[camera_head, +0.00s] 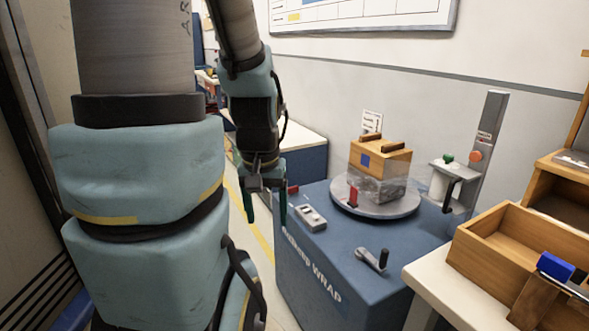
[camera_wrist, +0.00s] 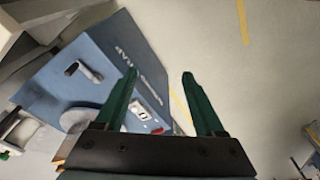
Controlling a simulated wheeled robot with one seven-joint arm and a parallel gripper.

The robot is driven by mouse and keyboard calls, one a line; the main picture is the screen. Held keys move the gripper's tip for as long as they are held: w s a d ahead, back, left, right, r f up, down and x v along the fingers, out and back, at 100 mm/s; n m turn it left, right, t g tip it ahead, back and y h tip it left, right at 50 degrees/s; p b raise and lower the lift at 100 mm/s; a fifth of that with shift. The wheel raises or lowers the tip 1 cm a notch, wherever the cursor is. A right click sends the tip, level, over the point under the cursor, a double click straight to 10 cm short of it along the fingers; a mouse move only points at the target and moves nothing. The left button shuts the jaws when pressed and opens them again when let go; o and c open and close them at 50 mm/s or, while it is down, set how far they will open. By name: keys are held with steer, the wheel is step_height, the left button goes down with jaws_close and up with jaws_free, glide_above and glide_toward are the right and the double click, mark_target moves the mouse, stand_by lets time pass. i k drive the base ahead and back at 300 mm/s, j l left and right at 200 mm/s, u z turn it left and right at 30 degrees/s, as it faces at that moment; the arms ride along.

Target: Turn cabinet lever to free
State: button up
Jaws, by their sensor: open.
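The blue cabinet (camera_head: 335,262) carries the white letters WRAP on its side. A grey lever with an upright black knob (camera_head: 375,259) is mounted on its top, near the front right corner; the lever also shows in the wrist view (camera_wrist: 86,71). I cannot read any marking for its positions. My gripper (camera_head: 267,213) has green fingers that point down, apart and empty, left of the cabinet's left edge.
On the cabinet stand a turntable (camera_head: 400,208) with a wrapped wooden box (camera_head: 380,165), a red handle (camera_head: 353,196), a switch plate (camera_head: 311,217) and a grey post (camera_head: 487,145). A table with a wooden tray (camera_head: 500,225) is at the right. Open floor lies left of the cabinet.

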mark_target(292, 190)
steer(key=i+u, duration=0.4)
steer(key=i+l+u, duration=0.15)
steer(key=i+u, duration=0.25)
steer(key=i, duration=0.15)
